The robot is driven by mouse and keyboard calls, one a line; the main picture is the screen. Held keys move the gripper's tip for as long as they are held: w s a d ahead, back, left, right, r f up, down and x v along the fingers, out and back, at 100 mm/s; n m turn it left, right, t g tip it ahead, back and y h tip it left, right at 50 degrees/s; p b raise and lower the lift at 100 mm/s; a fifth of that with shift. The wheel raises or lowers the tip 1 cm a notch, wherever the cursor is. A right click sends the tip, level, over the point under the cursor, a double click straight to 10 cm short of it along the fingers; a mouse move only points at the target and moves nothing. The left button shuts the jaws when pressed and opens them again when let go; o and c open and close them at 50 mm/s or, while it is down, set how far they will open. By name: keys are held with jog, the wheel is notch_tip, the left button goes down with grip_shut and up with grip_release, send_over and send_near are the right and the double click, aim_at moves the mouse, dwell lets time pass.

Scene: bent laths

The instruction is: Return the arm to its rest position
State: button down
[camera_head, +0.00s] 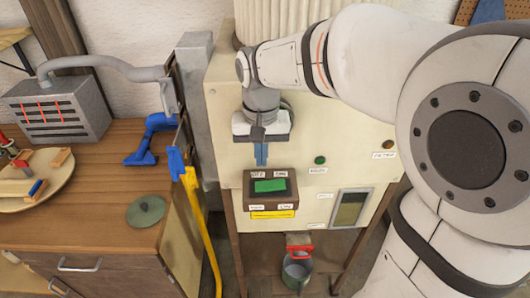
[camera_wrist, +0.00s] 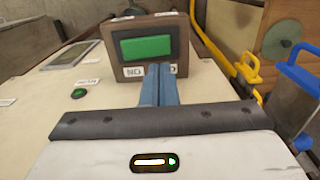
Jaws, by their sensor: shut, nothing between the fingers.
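My arm reaches in from the right in the head view. My gripper (camera_head: 261,158) points down in front of the cream machine cabinet (camera_head: 225,110), just above a brown switch box (camera_head: 286,197) with a green rocker (camera_head: 270,185). Its blue fingers are shut together with nothing between them. I cannot tell whether the fingertips touch the box.
A green button (camera_head: 320,160) and a display panel (camera_head: 350,208) are on the cabinet. Below hangs a red-handled green cup (camera_head: 297,270). A yellow bar (camera_head: 205,235) stands between.

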jog(key=shift+d, duration=0.1)
jog(key=s+d+f+t, duration=0.1)
jog(key=s+d+t, duration=0.2)
jog(key=s+d, duration=0.9)
jog(key=shift+s+f, duration=0.2)
jog(key=shift+s, duration=0.25)
